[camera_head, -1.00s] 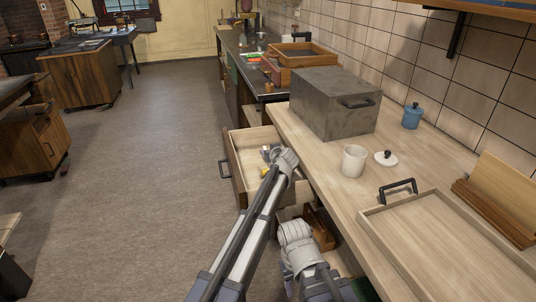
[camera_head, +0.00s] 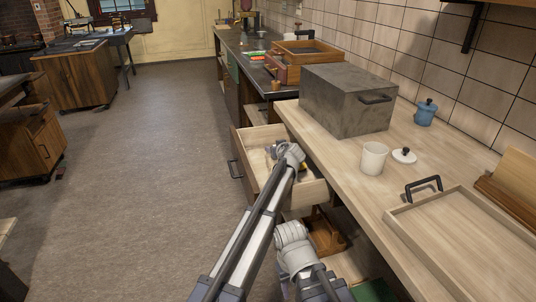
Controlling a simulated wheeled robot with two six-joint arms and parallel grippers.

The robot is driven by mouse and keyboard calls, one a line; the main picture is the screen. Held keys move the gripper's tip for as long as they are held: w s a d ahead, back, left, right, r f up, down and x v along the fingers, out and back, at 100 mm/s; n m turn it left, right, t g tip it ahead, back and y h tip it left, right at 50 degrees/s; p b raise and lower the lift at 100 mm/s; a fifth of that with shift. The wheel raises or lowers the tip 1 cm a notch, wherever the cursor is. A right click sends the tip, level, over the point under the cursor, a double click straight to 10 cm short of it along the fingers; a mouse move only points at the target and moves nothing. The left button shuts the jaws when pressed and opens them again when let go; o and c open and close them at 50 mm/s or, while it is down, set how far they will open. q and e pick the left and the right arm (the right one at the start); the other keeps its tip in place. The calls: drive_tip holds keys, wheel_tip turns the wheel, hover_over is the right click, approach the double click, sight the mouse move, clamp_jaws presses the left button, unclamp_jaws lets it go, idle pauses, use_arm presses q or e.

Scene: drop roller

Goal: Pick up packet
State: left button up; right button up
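An open drawer (camera_head: 257,138) of pale wood sticks out from under the counter. My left arm reaches over it, and its grey end (camera_head: 289,154) is above the drawer's inside. The fingers of the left gripper are hidden or too small to make out. Small dark and grey shapes (camera_head: 273,148) show in the drawer beside the arm; I cannot tell whether one is the packet or part of the gripper. No packet can be clearly identified. My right arm is low in front of the counter, below the drawer, and its gripper is not visible.
The counter holds a grey metal box (camera_head: 345,101), a white cup (camera_head: 373,158), a white lid (camera_head: 404,155), a blue jar (camera_head: 425,112) and a wooden tray (camera_head: 398,215). A wooden caddy (camera_head: 325,232) sits below the drawer. The floor to the left is clear.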

use_arm(q)
drive_tip(key=shift+w+f, duration=0.1)
drive_tip(key=shift+d, duration=0.15)
drive_tip(key=shift+c, duration=0.4)
clamp_jaws()
